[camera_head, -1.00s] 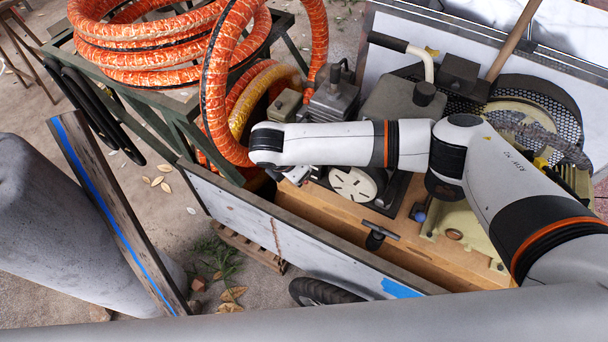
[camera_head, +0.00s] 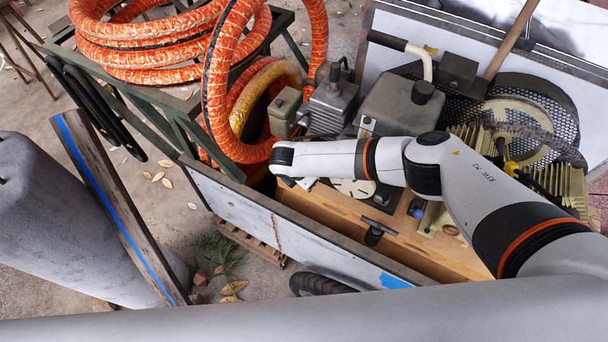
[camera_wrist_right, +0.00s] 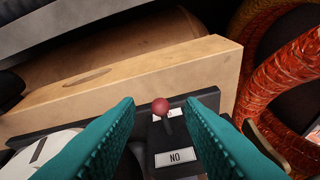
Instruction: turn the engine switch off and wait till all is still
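The engine switch is a small lever with a red ball knob (camera_wrist_right: 161,106) on a black plate in the right wrist view. A white label reading "NO" as seen here (camera_wrist_right: 175,157) lies on the near side of the knob. A second label behind the knob is mostly covered. My right gripper (camera_wrist_right: 164,112) is open, with one teal finger on each side of the knob and gaps showing on both sides. In the head view my right gripper (camera_head: 304,183) is mostly hidden under its wrist, and the switch cannot be made out. My left gripper is not in view.
The cart's wooden block (camera_wrist_right: 130,75) lies just beyond the switch. Orange hose coils (camera_wrist_right: 290,85) are close on the right of that view. In the head view, a grey engine box (camera_head: 400,104), a black T-handle (camera_head: 377,230) and the cart's side wall (camera_head: 240,205) surround the wrist.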

